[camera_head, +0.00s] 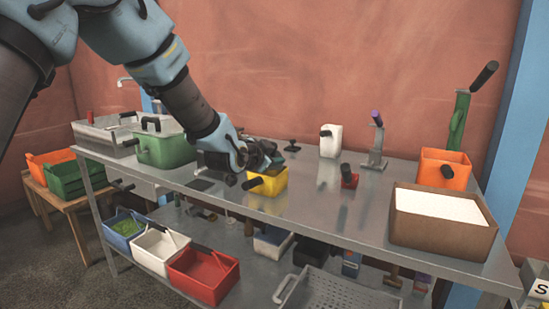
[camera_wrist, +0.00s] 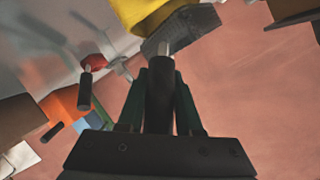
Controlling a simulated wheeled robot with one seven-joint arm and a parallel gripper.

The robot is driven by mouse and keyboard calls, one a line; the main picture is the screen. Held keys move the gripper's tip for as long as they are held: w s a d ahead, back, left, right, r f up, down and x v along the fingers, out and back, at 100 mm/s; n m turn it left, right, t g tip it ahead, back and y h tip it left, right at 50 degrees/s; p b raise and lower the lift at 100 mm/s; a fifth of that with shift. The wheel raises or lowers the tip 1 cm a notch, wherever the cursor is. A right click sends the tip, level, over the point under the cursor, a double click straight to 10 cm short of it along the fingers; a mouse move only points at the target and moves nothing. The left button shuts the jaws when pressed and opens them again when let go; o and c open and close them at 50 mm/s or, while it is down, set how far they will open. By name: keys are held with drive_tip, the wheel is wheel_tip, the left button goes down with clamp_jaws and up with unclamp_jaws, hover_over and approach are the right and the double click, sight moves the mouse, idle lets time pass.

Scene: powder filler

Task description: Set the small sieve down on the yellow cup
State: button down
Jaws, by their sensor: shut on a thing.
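The yellow cup (camera_head: 268,184), a square container with a black handle, stands upright on the metal table below my gripper. It also shows at the top of the wrist view (camera_wrist: 148,14). My gripper (camera_head: 270,157) is just above the cup. In the wrist view its dark green fingers (camera_wrist: 160,100) are shut on the black handle of the small sieve. The sieve's grey body (camera_wrist: 184,30) lies beyond the fingertips, against the yellow cup in the picture. I cannot tell whether they touch. In the head view my gripper mostly hides the sieve.
A green lidded box (camera_head: 166,150) stands left of the cup. A white container (camera_head: 330,141), a red scoop-like item (camera_head: 349,177) and a metal stand (camera_head: 376,150) are to the right. An orange cup (camera_head: 446,168) and a brown box of white powder (camera_head: 440,232) stand farther right.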

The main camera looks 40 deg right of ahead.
drive_tip(key=shift+r, duration=0.1)
drive_tip(key=shift+f+b, duration=0.6)
drive_tip(key=shift+b, duration=0.25)
idle(0.9)
drive_tip(key=c, duration=0.5)
unclamp_jaws()
drive_tip(key=b+v, duration=0.2)
drive_tip(key=v, duration=0.8)
drive_tip(key=shift+a, duration=0.4)
